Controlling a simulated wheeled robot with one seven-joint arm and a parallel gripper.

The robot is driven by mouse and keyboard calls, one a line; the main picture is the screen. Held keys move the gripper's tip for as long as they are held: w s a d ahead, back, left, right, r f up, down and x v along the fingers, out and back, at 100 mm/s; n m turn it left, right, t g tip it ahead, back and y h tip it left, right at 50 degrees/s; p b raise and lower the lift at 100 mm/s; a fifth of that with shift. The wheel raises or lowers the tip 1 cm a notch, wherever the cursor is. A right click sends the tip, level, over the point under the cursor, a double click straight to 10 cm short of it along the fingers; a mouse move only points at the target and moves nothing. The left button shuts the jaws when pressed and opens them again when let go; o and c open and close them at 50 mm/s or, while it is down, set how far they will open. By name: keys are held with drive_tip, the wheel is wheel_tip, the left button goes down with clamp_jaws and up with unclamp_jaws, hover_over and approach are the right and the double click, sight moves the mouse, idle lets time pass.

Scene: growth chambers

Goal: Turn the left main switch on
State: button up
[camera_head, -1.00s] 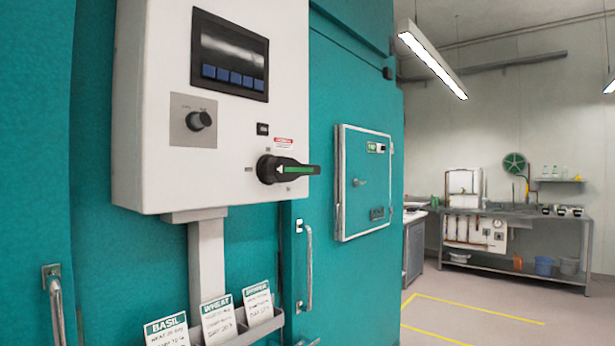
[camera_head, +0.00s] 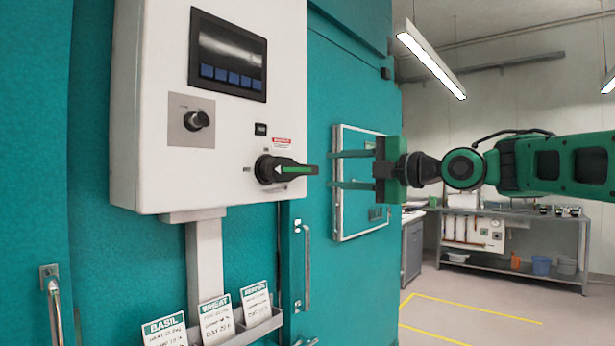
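The main switch (camera_head: 287,170) is a black rotary handle with a green stripe and a white arrow, on the lower right of the white control box (camera_head: 160,110). Its handle lies horizontal and points right. My gripper (camera_head: 331,170) comes in from the right, level with the handle. Its two green fingers are apart, one above the other, and point left at the handle. Nothing shows between them. The fingertips appear just right of the handle's tip; whether they touch it I cannot tell. Only this one main switch is in view.
The box carries a dark screen (camera_head: 228,55) with blue buttons and a smaller black knob (camera_head: 196,120). Below are labelled cards in a grey holder (camera_head: 262,328) and a door handle (camera_head: 307,268). A framed hatch (camera_head: 355,215) stands behind my gripper.

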sight(310, 171)
drive_tip(key=x, duration=0.9)
drive_tip(key=shift+w+a, duration=0.3)
clamp_jaws()
drive_tip(key=shift+d+f, duration=0.1)
